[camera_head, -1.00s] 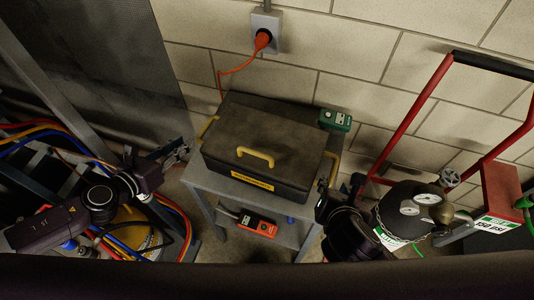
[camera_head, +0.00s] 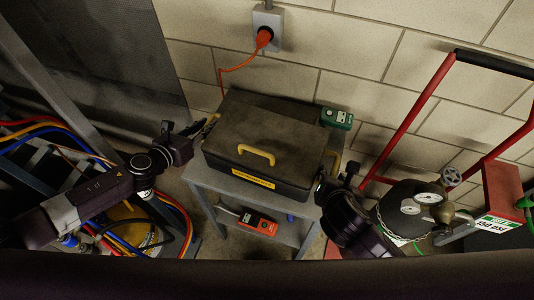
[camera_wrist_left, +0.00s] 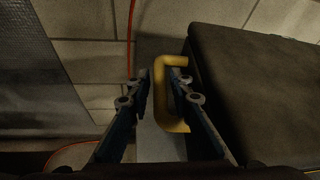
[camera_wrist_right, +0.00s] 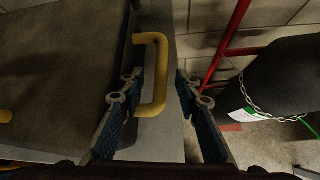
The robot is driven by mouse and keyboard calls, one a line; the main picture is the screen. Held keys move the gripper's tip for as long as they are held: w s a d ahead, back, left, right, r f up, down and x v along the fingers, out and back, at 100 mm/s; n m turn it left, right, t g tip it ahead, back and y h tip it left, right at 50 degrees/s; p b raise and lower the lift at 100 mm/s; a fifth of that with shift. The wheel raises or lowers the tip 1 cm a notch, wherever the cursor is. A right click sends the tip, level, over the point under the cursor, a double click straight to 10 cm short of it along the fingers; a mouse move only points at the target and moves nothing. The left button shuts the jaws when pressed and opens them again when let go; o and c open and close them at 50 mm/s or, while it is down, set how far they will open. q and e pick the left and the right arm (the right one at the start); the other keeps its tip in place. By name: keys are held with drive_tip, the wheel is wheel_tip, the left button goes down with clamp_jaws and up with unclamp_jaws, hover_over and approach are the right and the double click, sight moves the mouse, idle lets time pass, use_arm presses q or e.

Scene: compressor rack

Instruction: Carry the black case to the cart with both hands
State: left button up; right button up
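The black case (camera_head: 262,145) has a dusty lid, a yellow front handle and a yellow label, and it sits flat on a small grey stand (camera_head: 204,185). My left gripper (camera_head: 197,128) is open at the left side handle (camera_wrist_left: 160,98); in the left wrist view one finger is inside the loop and one outside. My right gripper (camera_head: 338,170) is open around the right side handle (camera_wrist_right: 161,80) in the same way, one finger on each side of the bar. Neither gripper visibly pinches its handle. I cannot tell which thing is the cart.
A green device (camera_head: 336,118) stands behind the case's right corner. An orange meter (camera_head: 258,222) lies on the stand's lower shelf. A red-framed hand truck (camera_head: 408,125) and a gauged black tank (camera_head: 408,205) are close on the right. Hoses (camera_head: 50,130) crowd the left; a block wall is behind.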

use_arm(q)
drive_tip(key=shift+w+d+f, duration=0.15)
drive_tip(key=shift+w+d, duration=0.05)
drive_tip(key=shift+w, duration=0.1)
use_arm(e)
drive_tip(key=shift+w+f, duration=0.15)
drive_tip(key=shift+w, duration=0.05)
use_arm(q)
drive_tip(key=c, duration=0.4)
use_arm(e)
drive_tip(key=c, duration=0.4)
use_arm(q)
clamp_jaws()
use_arm(e)
clamp_jaws()
use_arm(q)
drive_tip(key=shift+w+r, duration=0.2)
drive_tip(key=shift+r, duration=0.1)
use_arm(e)
drive_tip(key=shift+w+r, duration=0.15)
drive_tip(key=shift+r, duration=0.05)
